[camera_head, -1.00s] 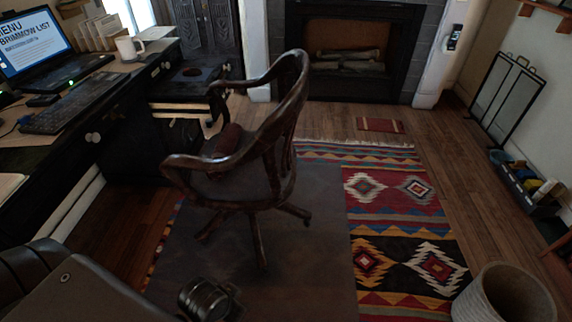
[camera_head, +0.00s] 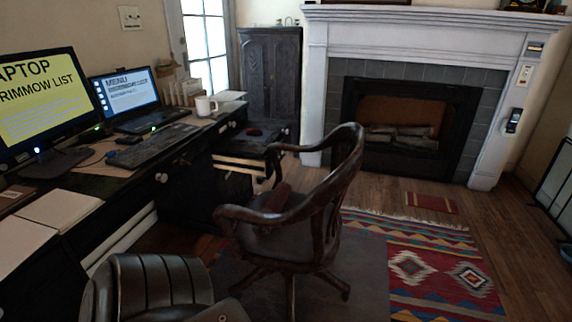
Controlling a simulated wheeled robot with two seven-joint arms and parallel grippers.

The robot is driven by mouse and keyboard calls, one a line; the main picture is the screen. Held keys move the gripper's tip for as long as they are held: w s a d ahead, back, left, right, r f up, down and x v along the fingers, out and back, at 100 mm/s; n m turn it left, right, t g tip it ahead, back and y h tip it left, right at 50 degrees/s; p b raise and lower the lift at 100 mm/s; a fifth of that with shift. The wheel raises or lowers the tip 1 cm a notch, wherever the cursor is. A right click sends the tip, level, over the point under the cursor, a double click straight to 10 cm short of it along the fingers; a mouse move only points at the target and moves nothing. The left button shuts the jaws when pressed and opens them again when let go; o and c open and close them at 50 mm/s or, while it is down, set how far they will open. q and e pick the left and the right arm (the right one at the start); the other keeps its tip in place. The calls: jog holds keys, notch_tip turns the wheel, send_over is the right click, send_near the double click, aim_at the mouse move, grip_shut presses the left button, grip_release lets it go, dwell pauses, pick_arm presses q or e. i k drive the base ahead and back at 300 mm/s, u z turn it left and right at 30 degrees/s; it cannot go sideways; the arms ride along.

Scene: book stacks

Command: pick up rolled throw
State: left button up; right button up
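Neither of my grippers shows in this view.
A black desk (camera_head: 180,190) with a monitor (camera_head: 40,100), laptop (camera_head: 125,95), keyboard (camera_head: 150,145) and white mug (camera_head: 205,106) runs along the left. A white-framed fireplace (camera_head: 313,90) stands behind. The patterned rug (camera_head: 425,285) and wooden floor (camera_head: 510,235) are open at right.

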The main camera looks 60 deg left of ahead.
aim_at(278, 198)
jog(key=u, duration=0.15)
jog(key=i, duration=1.15)
jog(key=u, duration=1.35)
jog(key=i, duration=0.75)
jog(key=u, duration=0.9)
